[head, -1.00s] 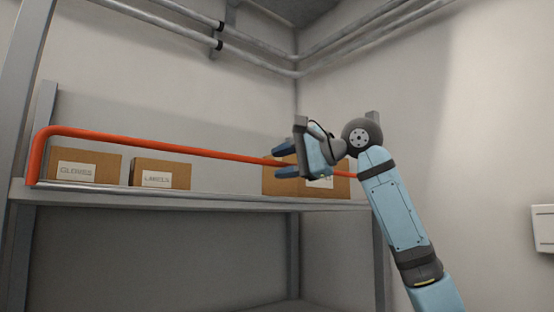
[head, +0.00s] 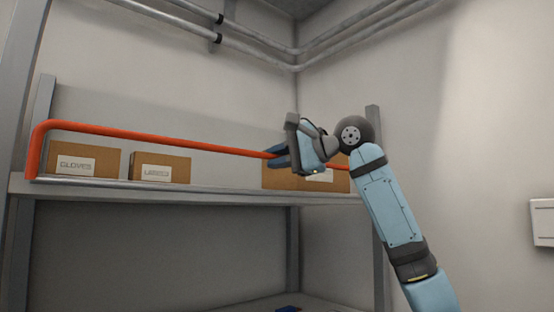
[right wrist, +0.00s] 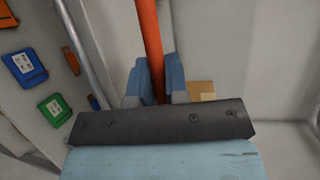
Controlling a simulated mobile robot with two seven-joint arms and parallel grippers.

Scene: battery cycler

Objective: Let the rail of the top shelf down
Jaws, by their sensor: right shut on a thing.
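The orange-red rail (head: 160,141) runs along the front of the top shelf (head: 200,196), raised in front of the boxes. Its left end bends down to the shelf edge. My right gripper (head: 276,156) is shut on the rail toward its right part. In the right wrist view the rail (right wrist: 149,40) passes between the two blue fingers (right wrist: 155,82). The rail's right end is partly hidden behind my gripper. My left gripper is in neither view.
Cardboard boxes stand on the shelf behind the rail: one marked gloves (head: 84,162), a second labelled box (head: 160,167) and a larger box (head: 285,176) partly behind my gripper. Pipes (head: 330,45) run along the walls above. Blue (right wrist: 24,65) and green (right wrist: 54,108) items show in the wrist view.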

